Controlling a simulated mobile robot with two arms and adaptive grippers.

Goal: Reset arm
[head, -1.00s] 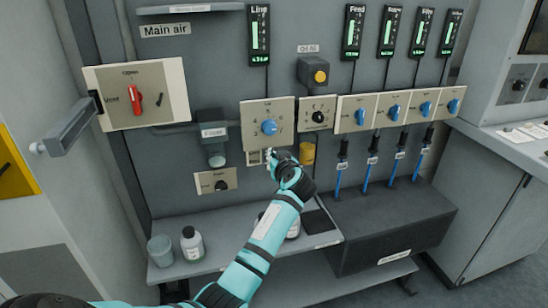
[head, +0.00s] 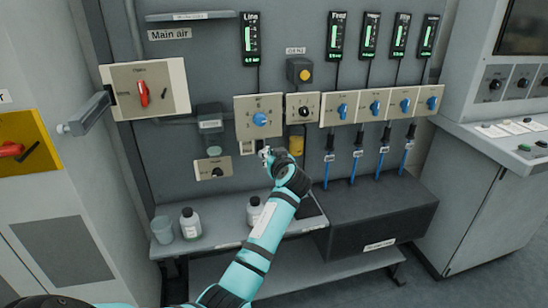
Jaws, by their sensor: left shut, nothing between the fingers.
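My left gripper (head: 265,153) is at the end of my turquoise arm, which comes up from the bottom of the head view. Its fingers are shut and empty. They are in front of the grey panel, just below the plate with the round blue knob (head: 260,118). Whether the fingertips touch the panel I cannot tell. My right gripper is not in view.
A shelf (head: 225,236) below holds a cup (head: 162,230), a white bottle (head: 190,224) and another bottle (head: 254,212). A dark box (head: 375,222) stands right of it. A red switch (head: 143,93) and a protruding handle (head: 85,117) are at left. Several blue valve knobs (head: 342,110) line the right.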

